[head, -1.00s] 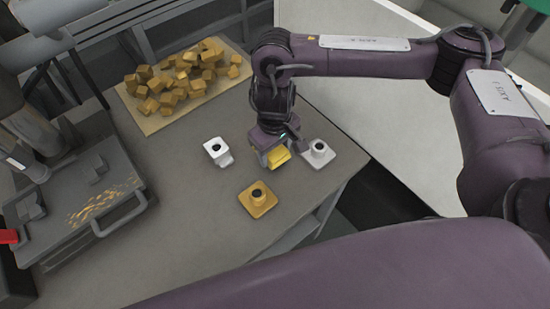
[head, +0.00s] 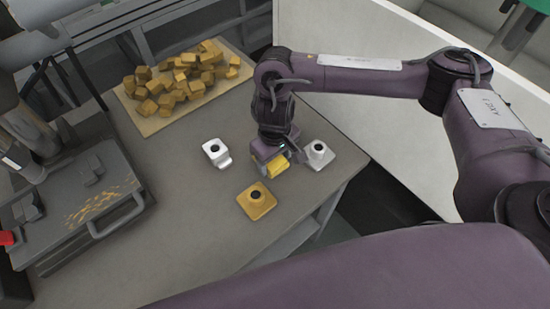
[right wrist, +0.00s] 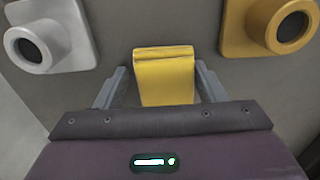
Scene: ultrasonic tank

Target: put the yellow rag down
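The yellow rag (head: 277,166) is a small folded yellow piece below my right gripper (head: 270,164), between the white fixture and the yellow fixture. In the right wrist view the rag (right wrist: 165,78) lies between the two grey fingers of my right gripper (right wrist: 163,68).
A white fixture (head: 320,154) stands close right of the gripper, a yellow one (head: 256,201) in front, another white one (head: 215,152) to the left. A tray (head: 150,125) of several yellow cubes is behind. A grey tank with a handle (head: 120,215) stands left. Table is clear between.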

